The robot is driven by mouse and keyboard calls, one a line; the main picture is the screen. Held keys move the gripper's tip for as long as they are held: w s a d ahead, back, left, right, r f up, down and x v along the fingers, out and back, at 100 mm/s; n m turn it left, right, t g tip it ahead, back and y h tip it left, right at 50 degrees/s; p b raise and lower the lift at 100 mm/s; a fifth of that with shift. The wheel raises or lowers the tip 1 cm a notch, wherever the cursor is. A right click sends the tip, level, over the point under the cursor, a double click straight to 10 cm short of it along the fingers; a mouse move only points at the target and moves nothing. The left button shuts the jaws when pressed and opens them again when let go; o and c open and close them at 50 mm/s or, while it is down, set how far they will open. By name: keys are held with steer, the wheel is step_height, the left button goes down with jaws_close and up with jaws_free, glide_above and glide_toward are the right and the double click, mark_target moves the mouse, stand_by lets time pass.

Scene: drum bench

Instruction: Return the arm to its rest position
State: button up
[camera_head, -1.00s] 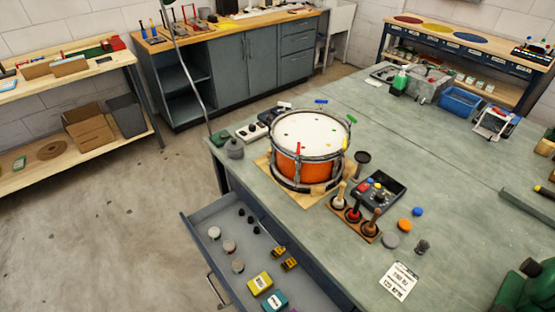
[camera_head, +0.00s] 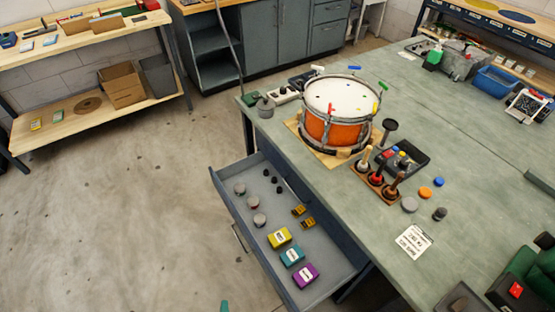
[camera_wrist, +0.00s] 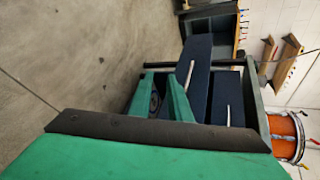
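I see nothing held. In the head view no arm stands over the bench (camera_head: 470,150); only a small green tip (camera_head: 223,306) shows at the bottom edge, and I cannot tell what it is.
An open drawer (camera_head: 225,192) juts from the bench, holding knobs and coloured boxes. An orange drum (camera_head: 336,132) stands on the bench, also visible in the wrist view (camera_wrist: 284,138). A green machine (camera_head: 530,272) is at lower right. The floor left of the drawer is clear.

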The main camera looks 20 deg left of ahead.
steer(key=s+d+r+n+h, duration=0.2)
steer(key=d+r+n+h, duration=0.15)
steer(key=d, duration=0.45)
steer(key=s+d+r+n+h, duration=0.2)
steer(key=d+r+n+h, duration=0.15)
steer(key=d, duration=0.55)
steer(key=w+d+r+n+t, duration=0.1)
steer(key=d+r+n+t, duration=0.1)
steer(key=r, duration=1)
steer(key=w+d+r+n+t+h, duration=0.1)
steer(key=d+r+n, duration=0.4)
steer(key=r, duration=0.7)
steer(key=shift+w+d+t, duration=0.45)
steer(key=shift+d+t, duration=0.35)
steer(key=shift+d, duration=0.45)
